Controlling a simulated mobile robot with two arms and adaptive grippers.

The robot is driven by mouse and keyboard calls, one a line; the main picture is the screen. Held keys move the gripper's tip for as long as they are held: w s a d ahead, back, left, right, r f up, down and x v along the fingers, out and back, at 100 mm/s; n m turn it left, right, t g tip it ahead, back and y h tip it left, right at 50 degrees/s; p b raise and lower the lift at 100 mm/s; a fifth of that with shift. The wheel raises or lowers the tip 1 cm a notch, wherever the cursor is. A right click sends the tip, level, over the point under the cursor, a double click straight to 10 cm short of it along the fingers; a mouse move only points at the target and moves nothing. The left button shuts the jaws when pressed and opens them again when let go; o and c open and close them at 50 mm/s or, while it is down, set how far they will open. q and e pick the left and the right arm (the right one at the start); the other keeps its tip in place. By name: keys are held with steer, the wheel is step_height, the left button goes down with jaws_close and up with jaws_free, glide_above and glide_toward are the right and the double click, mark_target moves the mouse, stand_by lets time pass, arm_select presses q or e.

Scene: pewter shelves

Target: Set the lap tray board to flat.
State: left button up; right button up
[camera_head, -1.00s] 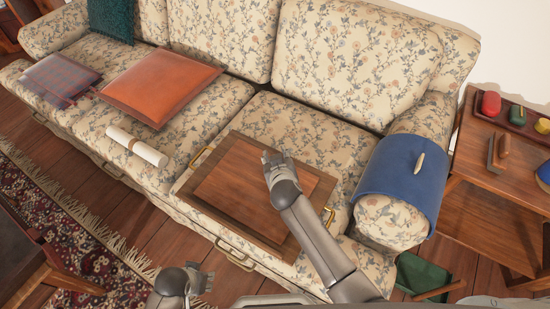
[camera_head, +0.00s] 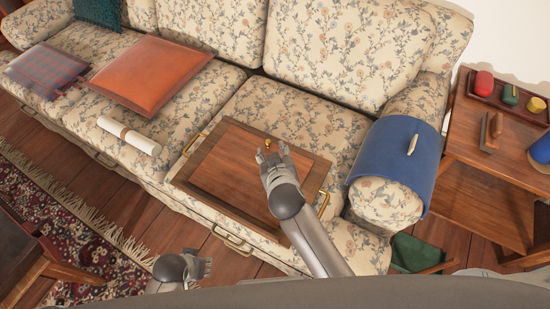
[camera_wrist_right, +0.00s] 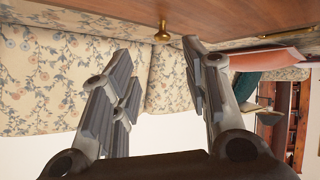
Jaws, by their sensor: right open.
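The lap tray (camera_head: 180,180) lies on the right seat of the floral sofa. Its reddish-brown board (camera_head: 222,165) looks level within the darker frame. A small brass knob (camera_head: 267,143) stands near the board's far side. My right gripper (camera_head: 270,156) is over the board, just on the near side of the knob. In the right wrist view, the open, empty fingers (camera_wrist_right: 160,75) point toward the knob (camera_wrist_right: 162,33), which is apart from them. My left gripper (camera_head: 205,267) is in front of the sofa, away from the tray; its jaw opening is unclear.
An orange cushion (camera_head: 155,75) and a rolled paper (camera_head: 130,136) lie left of the tray. A blue cover (camera_head: 385,155) drapes over the right armrest. A wooden side table (camera_head: 480,152) stands at the right. The sofa seat behind the tray is clear.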

steer(key=shift+v, duration=1.7)
steer(key=shift+w+r, duration=0.1)
